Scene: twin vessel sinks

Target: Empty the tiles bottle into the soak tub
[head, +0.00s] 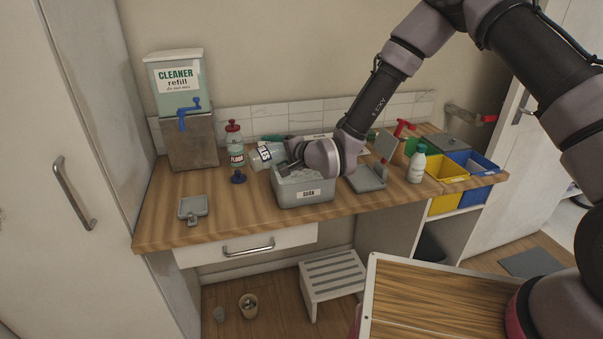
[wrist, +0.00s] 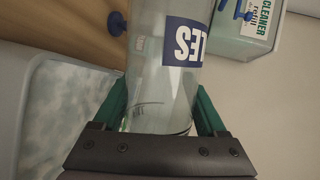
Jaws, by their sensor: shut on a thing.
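My gripper (wrist: 160,122) is shut on the tiles bottle (wrist: 160,85), a clear bottle with a blue label reading "LES" in the wrist view. In the head view the tiles bottle (head: 264,156) is strongly tilted, with its label turned, beside and above the far left rim of the soak tub. The soak tub (head: 304,195) is a grey box labelled "SOAK" on the counter, with pale, foamy-looking contents. Its wall (wrist: 12,110) shows at left in the wrist view. My wrist hides part of the tub. The bottle's mouth and any flow are not clear.
A red-capped "FLOOR" bottle (head: 236,150) stands left of the tub. A cleaner refill dispenser (head: 176,85) stands behind left. A grey scale-like tray (head: 366,178), a white bottle (head: 416,165) and yellow and blue bins (head: 447,170) are at right. The counter's front left is mostly clear.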

